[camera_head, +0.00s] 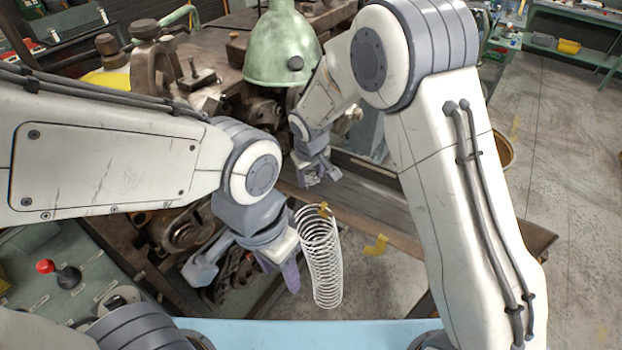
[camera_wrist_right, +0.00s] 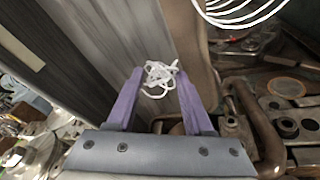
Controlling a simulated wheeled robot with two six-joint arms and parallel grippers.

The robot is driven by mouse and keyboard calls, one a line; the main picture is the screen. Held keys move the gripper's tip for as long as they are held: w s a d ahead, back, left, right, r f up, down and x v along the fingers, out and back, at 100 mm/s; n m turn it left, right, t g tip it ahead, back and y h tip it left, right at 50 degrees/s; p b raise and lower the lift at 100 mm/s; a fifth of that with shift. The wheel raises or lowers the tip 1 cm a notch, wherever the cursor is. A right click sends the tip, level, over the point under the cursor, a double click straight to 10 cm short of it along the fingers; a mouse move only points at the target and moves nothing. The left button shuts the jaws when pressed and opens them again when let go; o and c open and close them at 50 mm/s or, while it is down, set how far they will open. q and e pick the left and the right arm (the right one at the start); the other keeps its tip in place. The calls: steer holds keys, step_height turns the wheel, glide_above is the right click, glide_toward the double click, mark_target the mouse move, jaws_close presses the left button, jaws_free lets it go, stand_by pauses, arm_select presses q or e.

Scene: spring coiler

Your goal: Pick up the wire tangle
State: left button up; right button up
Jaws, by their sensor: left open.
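The wire tangle (camera_wrist_right: 161,76) is a small bundle of white looped wire in the right wrist view. It shows between the fingertips of my right gripper (camera_wrist_right: 160,73), whose purple fingers are apart. It spans nearly the whole gap, but I cannot tell whether the fingers press on it or it lies just beyond them. In the head view my right gripper (camera_head: 318,178) is over the bench edge, and the tangle is not clear there. My left gripper (camera_head: 283,268) is open and lower, just left of a white coil spring (camera_head: 322,258).
The coil spring's wire loops also show at the top of the right wrist view (camera_wrist_right: 240,10). A green lamp shade (camera_head: 281,50) hangs near my right forearm. Metal machinery (camera_head: 180,228) crowds the bench at left. The floor (camera_head: 570,180) at right is clear.

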jaws_close()
steer(key=shift+r, duration=0.1)
